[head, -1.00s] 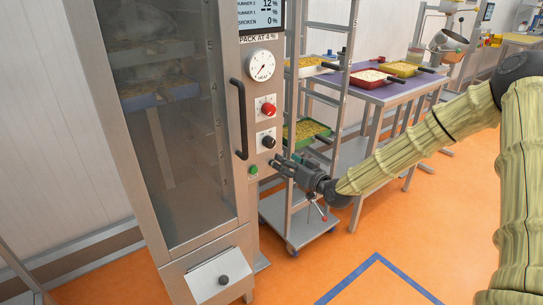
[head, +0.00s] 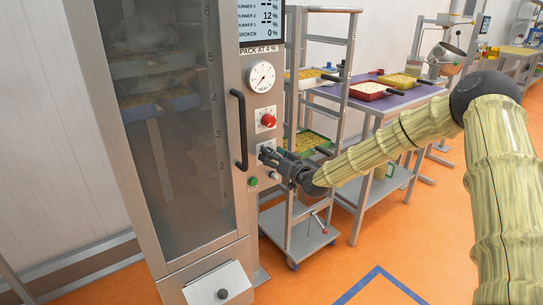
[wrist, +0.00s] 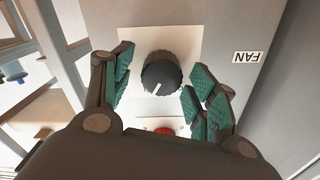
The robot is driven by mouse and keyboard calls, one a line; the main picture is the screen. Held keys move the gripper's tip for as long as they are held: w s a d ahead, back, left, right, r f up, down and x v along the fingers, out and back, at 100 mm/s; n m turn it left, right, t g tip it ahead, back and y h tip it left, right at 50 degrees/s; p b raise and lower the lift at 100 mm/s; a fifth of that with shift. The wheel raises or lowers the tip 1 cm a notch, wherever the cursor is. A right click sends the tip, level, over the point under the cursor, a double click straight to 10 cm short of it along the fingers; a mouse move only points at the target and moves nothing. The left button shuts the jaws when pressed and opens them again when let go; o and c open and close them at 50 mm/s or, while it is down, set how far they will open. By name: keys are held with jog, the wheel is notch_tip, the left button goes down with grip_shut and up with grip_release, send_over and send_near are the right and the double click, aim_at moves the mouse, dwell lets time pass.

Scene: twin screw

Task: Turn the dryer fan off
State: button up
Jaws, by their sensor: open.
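The dryer (head: 233,200) is a tall steel cabinet with a control panel on its right side. In the wrist view, the black fan knob (wrist: 161,75) has a white pointer line and sits on a pale plate, beside an upside-down FAN label (wrist: 248,57). My gripper (wrist: 162,66) is open, with one green-padded finger on each side of the knob. A gap shows between the knob and each finger.
A red knob (head: 268,120) and a heat dial (head: 261,77) are above my gripper, and a green button (head: 253,183) is below. A vertical black door handle (head: 239,130) stands close on the left. A rack trolley (head: 318,240) with trays is close on the right.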

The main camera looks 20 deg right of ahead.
jog(key=shift+w+a, duration=0.15)
jog(key=shift+w, duration=0.1)
jog(key=shift+c, duration=0.3)
jog(key=c, duration=0.9)
jog(key=shift+c, duration=0.2)
jog(key=shift+n, duration=0.5)
jog(key=n+b, duration=0.1)
jog(key=n, duration=0.3)
jog(key=shift+a+n, duration=0.1)
jog(key=shift+n, duration=0.3)
jog(key=n+b, duration=0.2)
jog(key=n, duration=0.4)
